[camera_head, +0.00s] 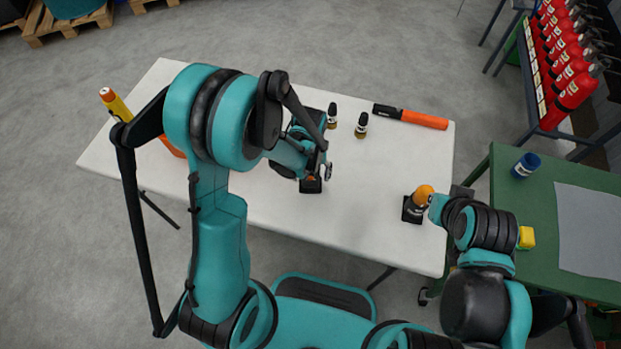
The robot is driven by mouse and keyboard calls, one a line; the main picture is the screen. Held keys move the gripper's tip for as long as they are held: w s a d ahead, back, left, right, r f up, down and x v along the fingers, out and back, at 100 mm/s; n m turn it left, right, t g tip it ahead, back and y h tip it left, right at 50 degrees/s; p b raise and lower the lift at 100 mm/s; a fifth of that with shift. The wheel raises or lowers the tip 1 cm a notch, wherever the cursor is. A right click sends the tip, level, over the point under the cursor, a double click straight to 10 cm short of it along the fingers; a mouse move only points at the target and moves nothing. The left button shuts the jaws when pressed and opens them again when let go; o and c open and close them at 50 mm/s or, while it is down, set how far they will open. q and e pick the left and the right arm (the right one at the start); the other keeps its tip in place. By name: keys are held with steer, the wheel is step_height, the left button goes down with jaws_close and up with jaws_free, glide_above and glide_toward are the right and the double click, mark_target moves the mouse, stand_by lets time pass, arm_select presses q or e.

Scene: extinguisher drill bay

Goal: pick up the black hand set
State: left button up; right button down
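A black item (311,186), possibly the hand set, is on the white table (250,210) just below my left gripper (318,172). The gripper and arm hide much of it, and I cannot tell whether they touch. My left gripper's fingers are too small and overlapped to show whether they are open or shut. My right gripper is at the table's right edge, close beside an orange-topped item (423,194) on a black square base (412,210). Its fingers are mostly hidden by the wrist, and I cannot tell whether it holds the item.
A yellow-orange item (116,105) is at the left, partly behind my arm. A green bench (510,195) adjoins at the right, with red extinguishers (572,92) behind.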

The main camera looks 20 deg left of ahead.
arm_select(q)
steer(key=c, duration=1.7)
steer(key=shift+o, duration=0.2)
steer(key=shift+r, duration=0.1)
